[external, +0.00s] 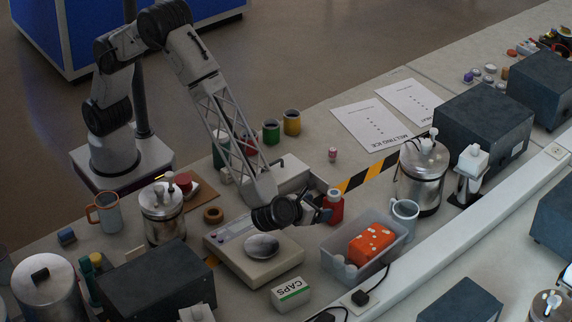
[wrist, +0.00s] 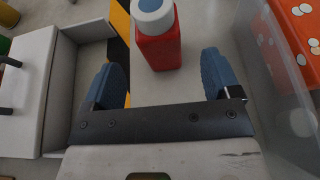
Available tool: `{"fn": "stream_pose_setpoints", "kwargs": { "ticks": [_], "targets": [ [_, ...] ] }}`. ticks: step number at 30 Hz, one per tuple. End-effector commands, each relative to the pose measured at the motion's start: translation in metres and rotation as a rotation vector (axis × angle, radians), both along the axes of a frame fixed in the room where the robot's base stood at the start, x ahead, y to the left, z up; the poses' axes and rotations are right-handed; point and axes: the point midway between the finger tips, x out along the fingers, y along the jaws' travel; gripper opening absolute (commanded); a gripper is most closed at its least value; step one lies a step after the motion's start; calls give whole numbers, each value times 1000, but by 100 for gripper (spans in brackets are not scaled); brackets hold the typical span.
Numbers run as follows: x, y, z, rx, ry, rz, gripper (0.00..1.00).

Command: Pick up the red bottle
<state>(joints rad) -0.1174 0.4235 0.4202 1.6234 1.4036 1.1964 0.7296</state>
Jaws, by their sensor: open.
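The red bottle (external: 333,209) has a pale cap and stands upright on the bench, just right of my gripper (external: 322,207) in the external view. In the wrist view the red bottle (wrist: 158,45) lies straight ahead, with its white and blue cap toward the top edge. My gripper (wrist: 163,80) has its two blue fingers spread wide, one on each side of the line to the bottle. The bottle is beyond the fingertips or level with them; I cannot tell exactly. Nothing is held between the fingers.
A clear bin (external: 385,262) holding an orange dotted object (external: 371,243) stands close right. A white box with an open drawer (wrist: 75,90) is close left in the wrist view. A metal canister (external: 422,178) and mug (external: 404,218) stand beyond.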

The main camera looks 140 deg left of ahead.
Motion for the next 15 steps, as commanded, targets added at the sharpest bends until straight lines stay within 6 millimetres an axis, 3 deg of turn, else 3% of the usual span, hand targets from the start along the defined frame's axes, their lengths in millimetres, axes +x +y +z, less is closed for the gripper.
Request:
{"fn": "stream_pose_setpoints", "kwargs": {
  "ticks": [9, 15],
  "targets": [
    [0, 21, -9, 0, 1, 2, 83],
    [0, 23, -9, 0, 0, 1, 83]
  ]
}}
